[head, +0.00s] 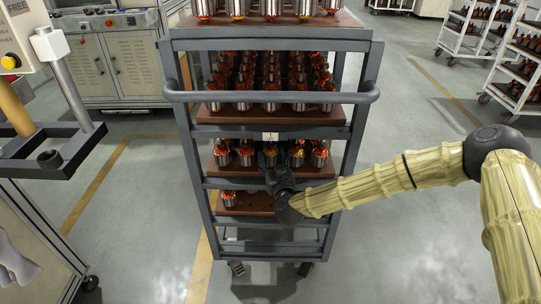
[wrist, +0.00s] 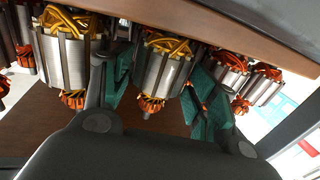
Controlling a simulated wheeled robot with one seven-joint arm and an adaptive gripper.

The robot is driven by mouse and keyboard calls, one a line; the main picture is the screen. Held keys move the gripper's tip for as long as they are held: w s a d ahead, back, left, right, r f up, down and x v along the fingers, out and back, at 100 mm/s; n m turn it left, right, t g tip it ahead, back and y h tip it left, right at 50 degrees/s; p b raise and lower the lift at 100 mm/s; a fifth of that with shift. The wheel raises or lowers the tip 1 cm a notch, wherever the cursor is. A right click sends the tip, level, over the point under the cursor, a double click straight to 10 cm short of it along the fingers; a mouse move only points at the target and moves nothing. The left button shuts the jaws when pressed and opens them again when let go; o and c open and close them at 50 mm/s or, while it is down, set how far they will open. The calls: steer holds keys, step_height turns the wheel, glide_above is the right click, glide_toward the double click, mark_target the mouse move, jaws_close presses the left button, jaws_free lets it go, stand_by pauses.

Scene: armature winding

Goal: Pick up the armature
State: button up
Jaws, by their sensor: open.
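In the wrist view, a silver armature (wrist: 161,71) with yellow windings at one end and orange ones at the other sits between the two fingers of my gripper (wrist: 162,84). The fingers, with teal pads, are spread on either side of it, and gaps show between pads and core. In the head view, my gripper (head: 281,161) reaches into the cart's third shelf from the top, at the middle of the front row. It largely hides the armature there.
A similar armature (wrist: 62,58) stands close left of my gripper in the wrist view, and orange-wound ones (wrist: 229,69) stand to the right. The grey cart (head: 195,185) has several brown shelves of armatures and a front handle bar (head: 230,97). A shelf board (wrist: 250,30) lies close above.

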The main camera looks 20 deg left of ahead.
steer(key=shift+w+a, duration=0.3)
steer(key=shift+w, duration=0.2)
steer(key=c, duration=1.1)
